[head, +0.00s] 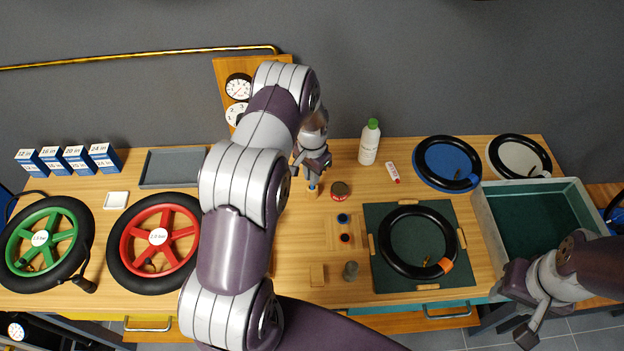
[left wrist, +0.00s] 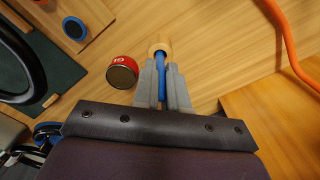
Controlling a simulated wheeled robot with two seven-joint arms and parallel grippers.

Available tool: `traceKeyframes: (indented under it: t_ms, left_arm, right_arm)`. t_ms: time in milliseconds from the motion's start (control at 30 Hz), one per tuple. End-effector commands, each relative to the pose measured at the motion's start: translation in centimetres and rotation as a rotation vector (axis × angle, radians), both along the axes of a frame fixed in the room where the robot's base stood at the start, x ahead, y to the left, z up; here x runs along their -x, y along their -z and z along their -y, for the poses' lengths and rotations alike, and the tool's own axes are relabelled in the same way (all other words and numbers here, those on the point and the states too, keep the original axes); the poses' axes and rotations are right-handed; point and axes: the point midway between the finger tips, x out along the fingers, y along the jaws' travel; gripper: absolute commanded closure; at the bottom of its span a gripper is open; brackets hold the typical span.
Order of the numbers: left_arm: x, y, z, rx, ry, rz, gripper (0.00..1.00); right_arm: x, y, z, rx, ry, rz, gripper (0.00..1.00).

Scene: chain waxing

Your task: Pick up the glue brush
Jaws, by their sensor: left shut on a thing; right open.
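The glue brush (left wrist: 162,80) shows in the left wrist view as a blue shaft with a pale wooden end, between the two grey fingers of my left gripper (left wrist: 161,70). In the head view my left gripper (head: 311,172) points down at the back of the table, and a small part of the brush (head: 312,188) shows below it. I cannot tell whether its lower end touches the table. A red glue tin (head: 340,190) stands close to its right and also shows in the left wrist view (left wrist: 122,72). My right gripper (head: 522,308) is open and empty at the lower right.
A white bottle with a green cap (head: 368,145) and a small tube (head: 392,173) stand behind and right. A wooden holder (head: 317,237), a green mat (head: 382,279) with a black tyre (head: 383,243), and a grey bin (head: 489,228) lie nearer. Wheels (head: 157,237) occupy the left.

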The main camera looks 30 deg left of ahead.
Motion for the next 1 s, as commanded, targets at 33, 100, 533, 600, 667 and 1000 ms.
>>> traceKeyframes:
  t_ms: [33,100,533,600,667,1000]
  left_arm:
    - [0.0,-0.1,0.0,0.000,0.000,0.000,1.00]
    - [-0.1,-0.3,0.0,-0.001,0.000,0.001,1.00]
    - [-0.1,-6.2,4.6,0.000,0.005,0.003,1.00]
    - [-0.1,-7.2,6.3,0.000,0.005,0.003,1.00]
    - [-0.1,-8.0,7.6,-0.001,0.004,0.002,1.00]
    - [-0.1,-10.9,11.5,0.000,0.001,0.000,1.00]
  right_arm:
    - [0.0,0.1,0.0,0.000,0.000,0.000,0.57]
    - [0.0,0.4,0.0,0.000,0.000,0.000,0.57]
    - [0.0,4.9,0.0,0.000,0.000,0.000,0.57]
    - [0.0,5.6,0.0,0.000,0.000,0.000,0.57]
    - [0.0,6.1,0.0,0.000,0.000,0.000,0.57]
    - [0.0,7.3,0.0,0.000,0.000,0.000,0.57]
